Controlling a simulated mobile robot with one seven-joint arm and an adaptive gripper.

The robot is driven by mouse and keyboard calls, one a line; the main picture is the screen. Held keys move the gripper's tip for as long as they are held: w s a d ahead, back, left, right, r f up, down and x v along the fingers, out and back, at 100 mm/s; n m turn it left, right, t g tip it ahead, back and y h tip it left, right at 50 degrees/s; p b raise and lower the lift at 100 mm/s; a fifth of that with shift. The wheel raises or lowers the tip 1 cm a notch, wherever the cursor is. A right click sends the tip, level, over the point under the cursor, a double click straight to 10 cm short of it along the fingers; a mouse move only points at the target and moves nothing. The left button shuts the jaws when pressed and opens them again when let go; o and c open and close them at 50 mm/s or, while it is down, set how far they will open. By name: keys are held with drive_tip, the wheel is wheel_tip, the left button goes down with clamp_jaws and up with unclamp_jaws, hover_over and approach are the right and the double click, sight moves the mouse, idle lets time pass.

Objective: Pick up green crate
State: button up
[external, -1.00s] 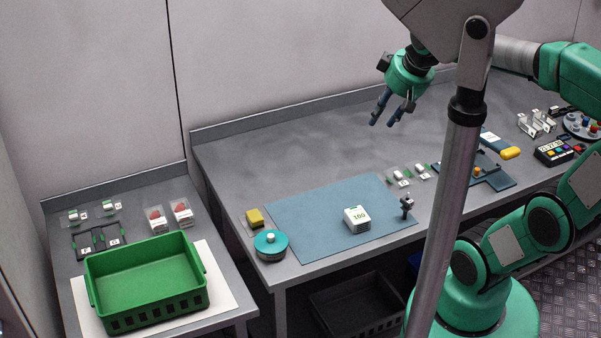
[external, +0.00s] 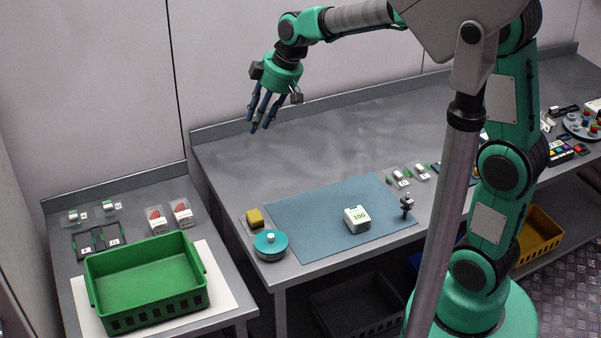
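The green crate (external: 150,315) is an empty, open-topped box with slotted walls. It stands upright on a white board on the left table. My gripper (external: 262,128) hangs above the back left part of the right table, fingers pointing down. It is up and to the right of the crate, well apart from it. Its dark fingers look spread, with nothing between them. Nothing hides the crate.
A white board (external: 225,292) lies under the crate. Small packs (external: 158,222) and a black rack (external: 98,240) lie behind it. A teal round container (external: 270,246), yellow block (external: 255,217), blue mat (external: 310,240) and white box marked 100 (external: 357,220) are on the right table.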

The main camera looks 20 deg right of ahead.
drive_tip(key=w+a+f+n+g, duration=0.1)
drive_tip(key=w+a+f+n, duration=0.15)
drive_tip(key=a+f, duration=0.4)
drive_tip(key=w+a+f+n, duration=0.1)
drive_tip(key=w+a+f, duration=0.25)
drive_tip(key=a, duration=0.65)
drive_tip(key=n+g+y, duration=0.1)
drive_tip(key=n+g, duration=0.1)
drive_tip(key=n, duration=0.2)
approach(141, 244)
drive_tip(key=f, duration=0.2)
drive_tip(key=shift+w+a+r+b, duration=0.1)
drive_tip(key=shift+a+r+b, duration=0.15)
drive_tip(key=shift+b, duration=0.2)
drive_tip(key=shift+f, duration=0.15)
drive_tip(key=shift+b+x, duration=0.65)
drive_tip(key=shift+x, duration=3.55)
drive_tip(key=shift+w, duration=0.1)
drive_tip(key=shift+b+x, duration=0.7)
drive_tip(key=shift+x, duration=1.95)
drive_tip(key=shift+w+a, duration=0.1)
drive_tip(key=shift+a, duration=0.05)
